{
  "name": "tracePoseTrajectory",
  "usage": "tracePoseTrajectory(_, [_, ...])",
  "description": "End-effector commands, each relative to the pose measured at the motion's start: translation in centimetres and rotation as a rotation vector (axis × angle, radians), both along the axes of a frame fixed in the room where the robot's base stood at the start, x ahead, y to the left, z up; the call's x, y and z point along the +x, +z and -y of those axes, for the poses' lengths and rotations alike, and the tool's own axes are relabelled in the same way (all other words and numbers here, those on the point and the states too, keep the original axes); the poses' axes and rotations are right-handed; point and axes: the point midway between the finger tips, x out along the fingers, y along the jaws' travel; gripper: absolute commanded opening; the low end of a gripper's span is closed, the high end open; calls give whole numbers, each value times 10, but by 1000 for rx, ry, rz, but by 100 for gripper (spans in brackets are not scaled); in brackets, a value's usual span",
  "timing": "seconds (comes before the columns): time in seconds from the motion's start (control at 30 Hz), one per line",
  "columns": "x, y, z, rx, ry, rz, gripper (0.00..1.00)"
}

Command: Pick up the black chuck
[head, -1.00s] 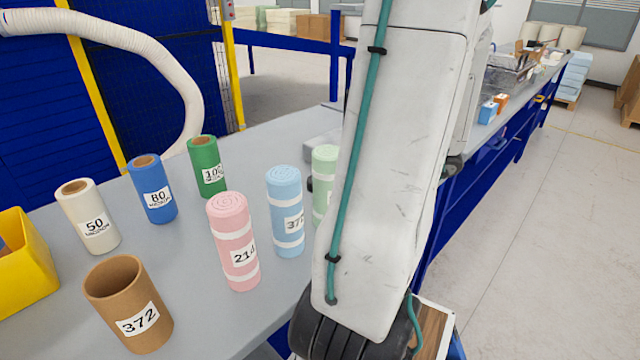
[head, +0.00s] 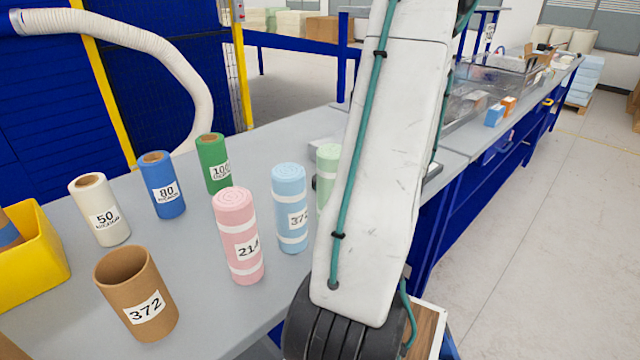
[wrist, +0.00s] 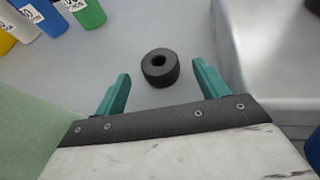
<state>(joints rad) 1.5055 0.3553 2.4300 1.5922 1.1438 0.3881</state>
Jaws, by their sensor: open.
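The black chuck (wrist: 159,69) is a short dark cylinder with a round hole in its top. In the wrist view it stands on the grey table, just beyond and between my fingertips. My gripper (wrist: 160,84) has two teal fingers spread wide apart, with nothing between them. The chuck appears apart from both fingers. In the head view my white arm blocks most of the area where the chuck stands, and my gripper does not show there.
A green foam roll (head: 327,178), a blue one (head: 290,205) and a pink one (head: 237,235) stand near my arm. A brown tube (head: 135,295) and coloured tubes stand left. A grey raised block (wrist: 275,60) lies right of the chuck.

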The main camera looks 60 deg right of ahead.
Motion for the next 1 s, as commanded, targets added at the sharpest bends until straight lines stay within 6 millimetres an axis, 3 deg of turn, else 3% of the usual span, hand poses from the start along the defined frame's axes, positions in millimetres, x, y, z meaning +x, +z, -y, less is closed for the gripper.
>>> tracePoseTrajectory(0.23, [19, -7, 1, 0, 4, -2, 73])
tracePoseTrajectory(0.5, [56, -17, 6, 0, 4, -2, 73])
tracePoseTrajectory(0.8, [61, -19, 7, -2, 1, -2, 73])
tracePoseTrajectory(0.83, [61, -19, 7, -2, 1, -2, 70])
tracePoseTrajectory(1.0, [61, -19, 7, -2, 1, -1, 23])
